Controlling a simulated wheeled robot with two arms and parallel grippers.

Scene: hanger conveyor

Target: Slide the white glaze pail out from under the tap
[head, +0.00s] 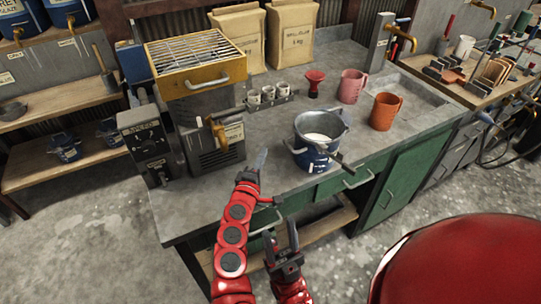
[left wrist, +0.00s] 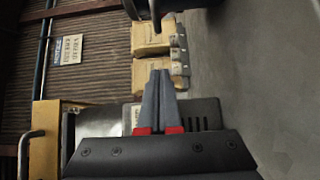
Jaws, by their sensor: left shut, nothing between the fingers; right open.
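A dark blue pail (head: 312,158) with a grey metal inside and white contents stands upright on the grey bench in the head view. A dark bar crosses its front right rim. A brass tap (head: 219,132) is on the front of the machine to its left; the pail is clear of that tap, on open bench. My left gripper (head: 262,160) is shut and empty, left of the pail and apart from it, near the bench's front edge. Its closed fingers show in the left wrist view (left wrist: 160,78). My right gripper (head: 282,238) is open and empty, lower, in front of the bench.
The grey machine (head: 214,160) with a yellow grated top stands left. A red funnel (head: 315,82), a pink jug (head: 352,86) and an orange jug (head: 385,111) stand behind and right of the pail. Paper sacks (head: 290,32) stand at the back. The bench front is mostly bare.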

